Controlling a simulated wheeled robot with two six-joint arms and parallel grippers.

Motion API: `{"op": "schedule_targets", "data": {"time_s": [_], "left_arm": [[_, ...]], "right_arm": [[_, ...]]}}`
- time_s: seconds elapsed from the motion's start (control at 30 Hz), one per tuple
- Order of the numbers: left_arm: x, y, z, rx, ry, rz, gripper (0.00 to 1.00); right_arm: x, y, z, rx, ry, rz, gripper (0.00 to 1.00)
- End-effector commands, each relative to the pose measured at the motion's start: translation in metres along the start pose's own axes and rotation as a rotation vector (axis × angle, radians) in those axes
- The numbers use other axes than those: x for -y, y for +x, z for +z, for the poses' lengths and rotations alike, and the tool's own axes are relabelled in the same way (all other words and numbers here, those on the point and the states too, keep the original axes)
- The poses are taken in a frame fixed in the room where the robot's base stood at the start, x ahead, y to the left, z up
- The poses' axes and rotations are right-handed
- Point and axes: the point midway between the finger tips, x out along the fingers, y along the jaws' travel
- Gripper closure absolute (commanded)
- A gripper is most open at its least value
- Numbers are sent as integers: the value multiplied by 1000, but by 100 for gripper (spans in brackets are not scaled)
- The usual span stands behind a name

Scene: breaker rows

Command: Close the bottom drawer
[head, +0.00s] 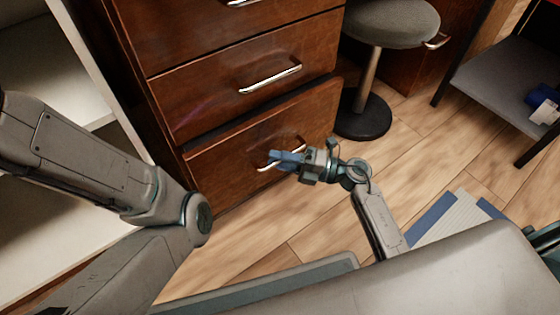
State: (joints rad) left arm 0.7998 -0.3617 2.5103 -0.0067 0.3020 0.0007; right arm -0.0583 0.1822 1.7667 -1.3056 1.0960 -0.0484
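The bottom drawer (225,172) is the lowest brown wooden front of the cabinet in the middle of the head view. A dark gap shows along its top edge, and its front stands out a little from the drawer above. Its silver handle (265,167) is partly hidden by my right gripper. My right gripper (284,158) is at the handle, its bluish fingers overlapping it in the picture. I cannot tell whether they touch it or how far apart they are. My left arm shows at the left, but its gripper is out of view.
The middle drawer (200,92) above looks shut. A stool (365,115) with a round grey seat stands right of the cabinet. A dark-framed low shelf (505,80) is at the far right. Wood floor (320,215) lies open in front of the drawer.

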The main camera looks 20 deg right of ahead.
Motion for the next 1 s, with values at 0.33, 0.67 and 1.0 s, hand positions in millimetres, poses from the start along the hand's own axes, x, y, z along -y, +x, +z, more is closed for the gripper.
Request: {"op": "schedule_targets", "data": {"time_s": [0.33,0.67,1.0], "left_arm": [[0,0,0,0,0,0,100],[0,1,1,0,0,0,100],[-2,8,4,0,1,0,100]], "right_arm": [[0,1,0,0,0,0,85],[0,3,3,1,0,0,100],[8,30,30,2,-1,-2,100]]}}
